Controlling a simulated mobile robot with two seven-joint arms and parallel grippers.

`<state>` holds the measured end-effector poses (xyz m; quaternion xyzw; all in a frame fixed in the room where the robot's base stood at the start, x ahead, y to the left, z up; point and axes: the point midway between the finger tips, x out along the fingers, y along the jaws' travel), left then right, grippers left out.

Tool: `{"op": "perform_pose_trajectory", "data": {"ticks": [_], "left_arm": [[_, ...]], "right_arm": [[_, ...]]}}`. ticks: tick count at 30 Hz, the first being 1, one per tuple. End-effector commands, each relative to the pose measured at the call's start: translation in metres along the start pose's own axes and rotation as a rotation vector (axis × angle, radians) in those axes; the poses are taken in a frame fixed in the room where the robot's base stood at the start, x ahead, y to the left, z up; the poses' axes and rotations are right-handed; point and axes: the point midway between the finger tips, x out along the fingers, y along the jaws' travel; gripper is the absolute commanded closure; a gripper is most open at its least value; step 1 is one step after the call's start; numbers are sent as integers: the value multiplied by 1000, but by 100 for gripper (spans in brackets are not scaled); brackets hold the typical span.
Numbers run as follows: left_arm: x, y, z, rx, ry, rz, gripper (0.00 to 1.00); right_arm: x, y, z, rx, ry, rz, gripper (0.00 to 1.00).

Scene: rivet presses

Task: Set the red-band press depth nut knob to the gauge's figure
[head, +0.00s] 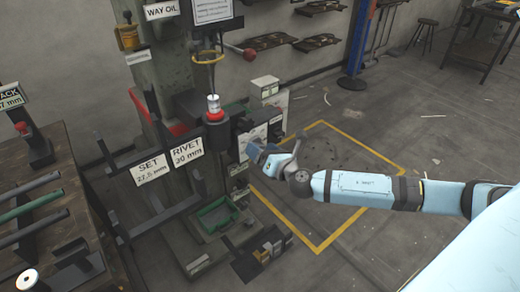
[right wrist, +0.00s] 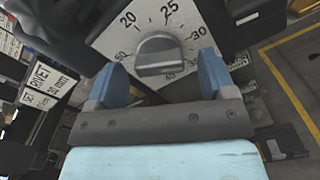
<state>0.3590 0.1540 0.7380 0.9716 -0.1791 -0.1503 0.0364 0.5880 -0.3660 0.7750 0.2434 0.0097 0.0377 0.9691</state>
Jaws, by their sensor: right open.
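In the right wrist view a grey knob (right wrist: 160,58) with a raised grip bar sits on a pale dial plate (right wrist: 112,42) marked with 20, 25, 30, 40 and 50. I cannot tell which mark it points at. My right gripper (right wrist: 160,72) is open, with one blue finger on each side of the knob and visible gaps between. In the head view my right gripper (head: 262,154) is at the press front, and the knob is hidden there. The press (head: 150,72) has a red band (head: 215,115). A gauge sign (head: 10,98) at the left edge is cut off and ends in "7 mm". My left gripper is out of view.
Signs on the press read SET (head: 152,174), with a figure near 22.5 mm, and RIVET 20 mm (head: 187,154). A green tray (head: 215,214) lies low at the base. A rack with rods (head: 35,208) stands left. Yellow-lined floor (head: 340,160) is open to the right.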

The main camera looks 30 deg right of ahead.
Motion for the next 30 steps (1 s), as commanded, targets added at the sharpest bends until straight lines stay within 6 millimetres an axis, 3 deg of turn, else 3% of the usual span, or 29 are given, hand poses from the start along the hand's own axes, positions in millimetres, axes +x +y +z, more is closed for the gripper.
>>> {"op": "perform_pose_trajectory", "data": {"ticks": [4,13,20,30], "left_arm": [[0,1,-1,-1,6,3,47],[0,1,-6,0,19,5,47],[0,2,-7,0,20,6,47],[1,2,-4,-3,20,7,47]], "right_arm": [[10,0,0,0,-1,0,23],[12,0,0,0,0,0,23],[12,0,0,0,0,0,73],[12,0,-1,41,0,-1,73]]}}
